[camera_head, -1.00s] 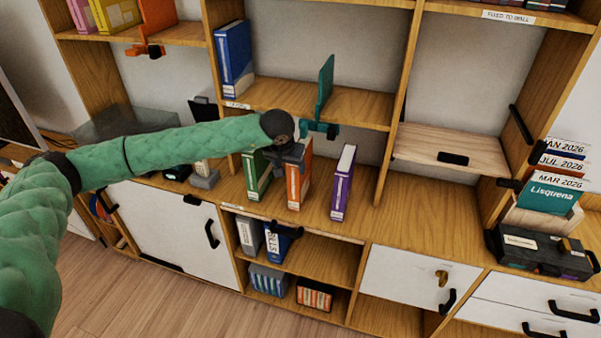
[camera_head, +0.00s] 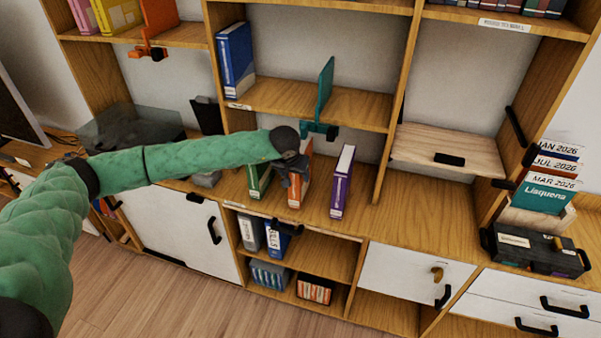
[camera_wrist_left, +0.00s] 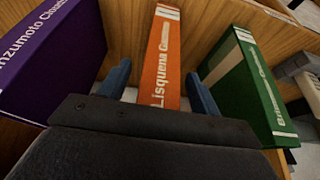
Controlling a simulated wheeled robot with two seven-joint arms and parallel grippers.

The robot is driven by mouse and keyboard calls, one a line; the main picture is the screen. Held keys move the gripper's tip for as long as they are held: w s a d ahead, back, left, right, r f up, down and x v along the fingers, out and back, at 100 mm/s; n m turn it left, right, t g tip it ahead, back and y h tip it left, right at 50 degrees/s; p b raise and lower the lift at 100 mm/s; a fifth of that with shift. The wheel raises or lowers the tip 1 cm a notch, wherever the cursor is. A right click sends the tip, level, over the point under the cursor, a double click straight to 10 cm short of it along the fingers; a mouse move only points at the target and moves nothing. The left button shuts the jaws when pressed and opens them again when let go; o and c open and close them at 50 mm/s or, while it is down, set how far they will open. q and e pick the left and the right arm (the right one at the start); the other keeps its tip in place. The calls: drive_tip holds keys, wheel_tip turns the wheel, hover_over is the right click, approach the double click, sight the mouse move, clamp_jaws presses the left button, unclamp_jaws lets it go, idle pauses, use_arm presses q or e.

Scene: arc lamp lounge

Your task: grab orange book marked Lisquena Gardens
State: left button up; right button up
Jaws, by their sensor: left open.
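The orange book (camera_head: 297,187) stands upright on the wooden counter, between a green book (camera_head: 257,182) and a purple book (camera_head: 342,182). In the left wrist view its orange spine (camera_wrist_left: 161,62) shows the white words "Lisquena G…"; the rest is small. My left gripper (camera_head: 295,178) is at the book's spine. In the wrist view its two blue-grey fingers (camera_wrist_left: 158,85) are apart, one on each side of the orange spine, with small gaps visible. The lower end of the spine is hidden by the gripper body. My right gripper is in neither view.
The purple book (camera_wrist_left: 50,60) and green book (camera_wrist_left: 247,85) stand close on either side of the fingers. A shelf (camera_head: 300,103) with a teal bookend (camera_head: 324,88) hangs above. The counter to the right (camera_head: 425,215) is clear.

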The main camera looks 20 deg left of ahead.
use_arm(q)
clamp_jaws()
drive_tip(key=shift+r, duration=0.1)
drive_tip(key=shift+r, duration=0.1)
idle(0.3)
